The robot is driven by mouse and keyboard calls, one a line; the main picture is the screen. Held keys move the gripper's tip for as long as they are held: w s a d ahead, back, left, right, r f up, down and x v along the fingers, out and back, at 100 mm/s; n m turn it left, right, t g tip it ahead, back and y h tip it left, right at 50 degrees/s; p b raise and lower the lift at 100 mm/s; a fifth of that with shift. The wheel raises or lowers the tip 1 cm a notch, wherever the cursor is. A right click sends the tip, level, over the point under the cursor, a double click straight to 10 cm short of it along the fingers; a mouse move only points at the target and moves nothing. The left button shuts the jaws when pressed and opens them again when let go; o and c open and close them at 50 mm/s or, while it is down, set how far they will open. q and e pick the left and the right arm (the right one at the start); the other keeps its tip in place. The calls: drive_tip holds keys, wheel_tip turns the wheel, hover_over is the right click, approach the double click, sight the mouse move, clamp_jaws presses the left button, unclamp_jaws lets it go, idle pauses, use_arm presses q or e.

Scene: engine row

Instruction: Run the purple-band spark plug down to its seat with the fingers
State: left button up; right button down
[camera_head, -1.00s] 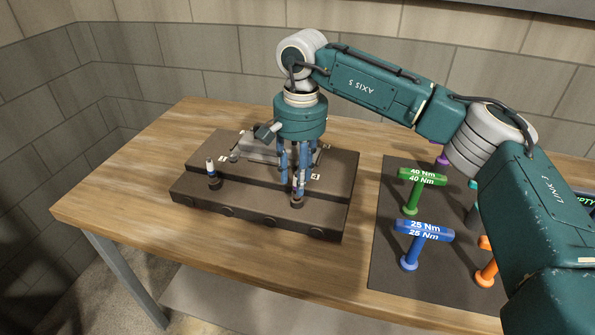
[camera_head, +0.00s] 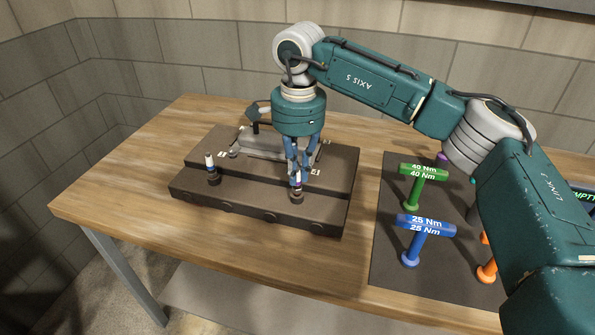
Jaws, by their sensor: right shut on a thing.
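The spark plug (camera_head: 297,179) stands upright in a hole at the right front of the dark engine block (camera_head: 245,207). A small purple patch shows near its white top. My right gripper (camera_head: 297,176) comes down from above and is shut on the top of this plug. The plug's lower part is hidden in its dark well. A second white-topped plug (camera_head: 210,164) stands in the left front hole, apart from the gripper. My left gripper is not in view.
A green 40 Nm T-handle wrench (camera_head: 423,173) and a blue 25 Nm one (camera_head: 425,229) stand on a dark mat (camera_head: 385,262) right of the block. An orange tool (camera_head: 487,271) is partly hidden by my arm. The table's left and front are clear.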

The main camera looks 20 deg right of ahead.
drive_tip(key=m, duration=0.8)
drive_tip(key=c, duration=1.7)
unclamp_jaws()
drive_tip(key=shift+a, duration=0.1)
